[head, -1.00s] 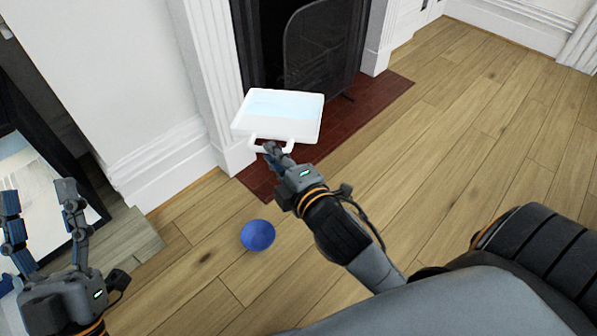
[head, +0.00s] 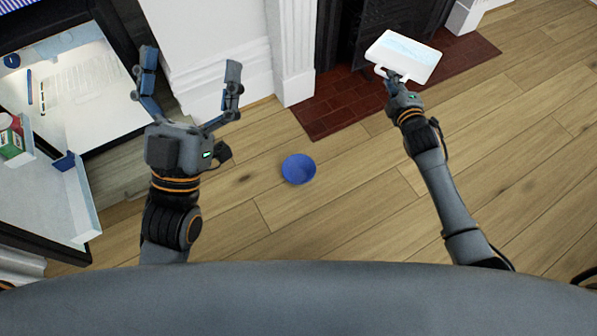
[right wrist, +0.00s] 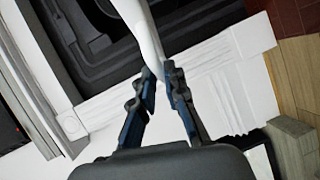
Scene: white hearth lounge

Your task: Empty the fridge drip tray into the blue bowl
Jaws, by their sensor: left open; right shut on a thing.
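The white drip tray (head: 408,62) is at the top right of the head view, in front of the fireplace. Pale blue liquid shows inside it. My right gripper (head: 391,79) is shut on the tray's near handle and holds the tray up. In the right wrist view the white handle (right wrist: 147,38) runs between the fingertips (right wrist: 165,75). The blue bowl (head: 298,169) sits upright on the wooden floor, below and left of the tray. It looks empty. My left gripper (head: 190,75) is open and empty, left of the bowl, fingers pointing up the picture.
An open fridge-like unit (head: 75,75) with a black frame and white inside stands at the left. A red and green carton (head: 12,140) and a small blue container (head: 64,161) are in it. The fireplace has a red brick hearth (head: 335,105). The floor right of the bowl is clear.

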